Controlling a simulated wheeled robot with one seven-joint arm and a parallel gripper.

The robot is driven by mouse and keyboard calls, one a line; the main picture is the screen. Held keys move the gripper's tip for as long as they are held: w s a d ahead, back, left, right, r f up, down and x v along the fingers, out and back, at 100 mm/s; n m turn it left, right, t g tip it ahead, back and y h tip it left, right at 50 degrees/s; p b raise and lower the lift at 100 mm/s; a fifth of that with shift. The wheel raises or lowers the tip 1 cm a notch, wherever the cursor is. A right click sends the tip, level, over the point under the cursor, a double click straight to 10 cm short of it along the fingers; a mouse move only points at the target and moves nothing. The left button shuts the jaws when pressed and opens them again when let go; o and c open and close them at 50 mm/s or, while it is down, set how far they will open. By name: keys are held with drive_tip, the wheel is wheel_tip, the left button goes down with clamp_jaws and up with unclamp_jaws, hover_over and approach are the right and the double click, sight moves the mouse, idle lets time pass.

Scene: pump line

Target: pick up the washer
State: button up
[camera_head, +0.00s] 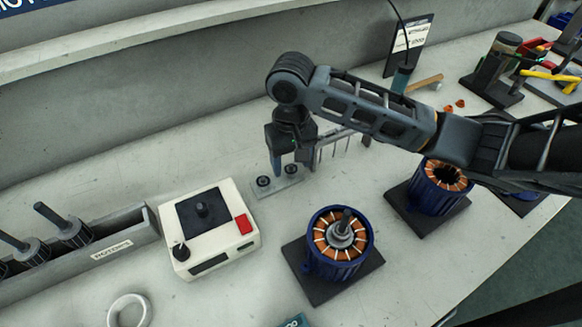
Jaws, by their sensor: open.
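My gripper (287,163) points down over a small pale plate (280,189) in the middle of the bench. Its jaws are open, with nothing seen between them. Two small dark round pieces, a left one (263,182) and a right one (292,170), lie on the plate, just below and beside the fingertips. They look like washers or bearings; I cannot tell which. Whether a finger touches the plate is unclear. A white ring (128,312) lies on the bench at the bottom left, far from my gripper and partly cut off by the frame edge.
A white box with a dark pad and red button (205,228) stands left of the plate. A blue stator with copper windings (340,245) is in front; another (440,185) is under my arm. A rotor tray (110,253) is at left. A thin-pronged rack (345,142) stands close right.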

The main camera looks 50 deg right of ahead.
drive_tip(key=shift+f, duration=0.2)
drive_tip(key=shift+c, duration=0.3)
drive_tip(key=c, duration=0.8)
